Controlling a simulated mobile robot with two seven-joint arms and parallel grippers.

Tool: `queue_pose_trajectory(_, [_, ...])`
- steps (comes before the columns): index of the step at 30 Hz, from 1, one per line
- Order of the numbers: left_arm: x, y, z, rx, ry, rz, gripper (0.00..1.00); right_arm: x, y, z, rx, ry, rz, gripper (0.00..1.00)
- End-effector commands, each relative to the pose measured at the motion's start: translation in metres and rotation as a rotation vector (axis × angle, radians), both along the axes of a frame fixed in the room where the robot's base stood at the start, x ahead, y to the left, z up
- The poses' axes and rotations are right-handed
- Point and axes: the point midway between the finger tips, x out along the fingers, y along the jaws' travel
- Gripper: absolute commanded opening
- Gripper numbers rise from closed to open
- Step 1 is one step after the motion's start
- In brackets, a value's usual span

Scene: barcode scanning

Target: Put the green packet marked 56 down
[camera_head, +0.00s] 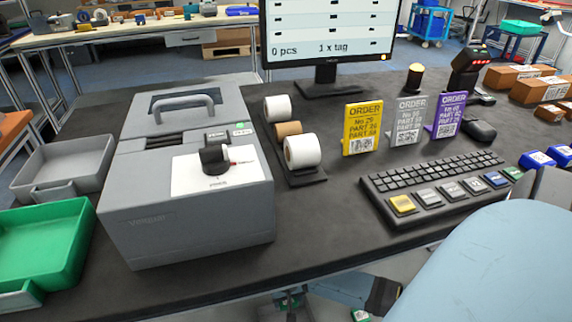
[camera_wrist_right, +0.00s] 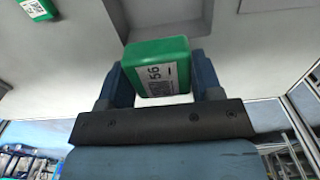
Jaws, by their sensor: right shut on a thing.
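The green packet marked 56 (camera_wrist_right: 158,66) is in my right gripper (camera_wrist_right: 160,80) in the right wrist view. The dark blue fingers are shut on its two sides, and its white label with a code faces the camera. A second green packet with a white label (camera_wrist_right: 38,8) is cut off at the top left of that view, apart from the gripper. In the head view a light blue part of my arm covers the lower right, and the held packet cannot be made out. I cannot make out my left gripper.
The black table (camera_head: 335,212) carries a grey machine (camera_head: 187,185), paper rolls (camera_head: 302,151), order cards (camera_head: 362,128), a keyboard (camera_head: 432,175) and a scanner (camera_head: 466,72). A grey tray (camera_head: 85,160) and a green tray (camera_head: 42,245) are at left. Bare table shows between machine and keyboard.

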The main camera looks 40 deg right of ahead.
Motion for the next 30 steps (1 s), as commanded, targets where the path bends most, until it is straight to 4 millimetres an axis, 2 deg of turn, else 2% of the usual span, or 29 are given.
queue_pose_trajectory(8, [-0.004,-0.014,0.032,-0.123,-0.183,-0.051,0.43,0.0,0.001,-0.069,0.0,0.002,0.0,0.31])
queue_pose_trajectory(9, [-0.003,-0.014,0.02,-0.107,-0.147,-0.055,0.43,0.0,0.0,-0.08,-0.001,0.003,-0.001,0.31])
queue_pose_trajectory(15, [0.0,-0.017,-0.016,-0.057,-0.034,-0.085,0.43,0.0,0.0,-0.13,0.0,0.001,0.0,0.31])
queue_pose_trajectory(18, [0.0,-0.018,-0.028,-0.036,0.006,-0.098,0.43,0.0,0.0,-0.146,-0.001,0.0,0.0,0.31])
queue_pose_trajectory(23, [0.0,-0.019,-0.037,-0.02,0.04,-0.108,0.43,0.0,0.0,-0.157,0.0,0.0,0.001,0.31])
queue_pose_trajectory(30, [0.001,-0.019,-0.061,0.022,0.085,-0.129,0.43,0.0,0.0,-0.193,0.0,0.0,0.0,0.31])
